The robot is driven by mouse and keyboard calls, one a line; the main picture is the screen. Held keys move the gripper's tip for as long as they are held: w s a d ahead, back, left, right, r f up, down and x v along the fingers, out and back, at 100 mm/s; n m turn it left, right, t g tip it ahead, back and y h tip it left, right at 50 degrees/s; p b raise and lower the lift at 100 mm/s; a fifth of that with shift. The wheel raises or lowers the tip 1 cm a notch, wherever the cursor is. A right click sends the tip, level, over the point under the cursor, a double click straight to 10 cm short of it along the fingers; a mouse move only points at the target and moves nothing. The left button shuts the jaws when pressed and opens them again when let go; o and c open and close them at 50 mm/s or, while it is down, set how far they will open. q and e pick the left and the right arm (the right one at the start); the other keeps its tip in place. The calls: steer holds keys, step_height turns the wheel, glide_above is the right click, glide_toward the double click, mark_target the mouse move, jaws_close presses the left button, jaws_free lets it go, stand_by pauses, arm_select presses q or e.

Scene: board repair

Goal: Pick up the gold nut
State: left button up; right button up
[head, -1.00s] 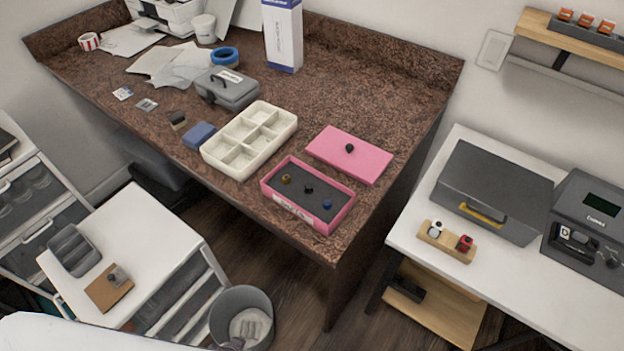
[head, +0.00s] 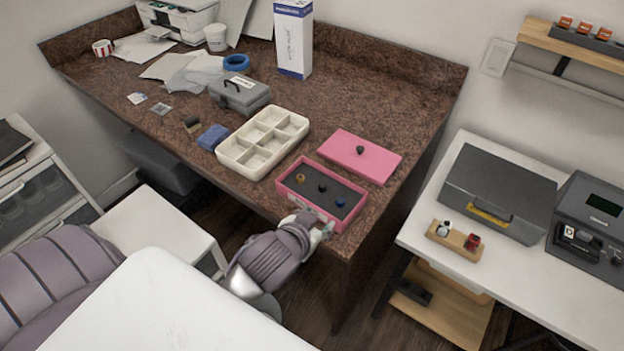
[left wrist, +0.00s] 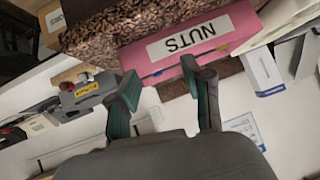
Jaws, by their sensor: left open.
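The gold nut (head: 300,178) sits at the left end of the dark insert in the open pink box (head: 291,190), near the counter's front edge. A black nut (head: 322,188) and a blue nut (head: 340,202) share the insert. My left gripper (head: 326,229) is at the box's front wall, below the blue nut's end and apart from the gold nut. In the left wrist view, the open fingers (left wrist: 160,78) are empty and point toward the box's front with its NUTS label (left wrist: 181,41). The nuts are hidden there. My right gripper is not in view.
The pink lid (head: 360,157) with a black knob lies behind the box. A cream compartment tray (head: 236,158) and a blue block (head: 213,137) stand to its left. A white side table (head: 465,150) with a grey case (head: 497,190) is at the right.

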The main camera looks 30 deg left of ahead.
arm_select(q)
steer(key=w+d+r+m+t+h, duration=0.2)
steer(key=w+d+r+t, duration=0.15)
steer(key=r, duration=0.25)
steer(key=w+d+r+m+t+h, duration=0.1)
steer(key=w+d+r+t+h, duration=0.1)
steer(key=w+r+t+h, duration=0.3)
steer(key=w+d+r+m+t, duration=0.1)
steer(key=w+d+r+m, duration=0.15)
steer(key=r, duration=0.55)
steer(key=d+r+m+g+h, duration=0.45)
steer(key=d+m+h, duration=0.25)
steer(key=m+h, duration=0.25)
steer(key=m+g+y, duration=0.3)
steer(key=g+y, duration=1.2)
steer(key=g, duration=0.1)
glide_above(301, 177)
step_height(301, 177, down, 12)
step_height(301, 177, down, 7)
steer(key=shift+w+f+p, duration=0.15)
steer(key=shift+f+p, duration=0.05)
steer(key=shift+p, duration=0.75)
step_height(301, 177, down, 5)
steer(key=shift+r+p, duration=0.1)
steer(key=shift+p, duration=1.05)
steer(key=shift+f, duration=0.3)
steer(key=c, duration=0.9)
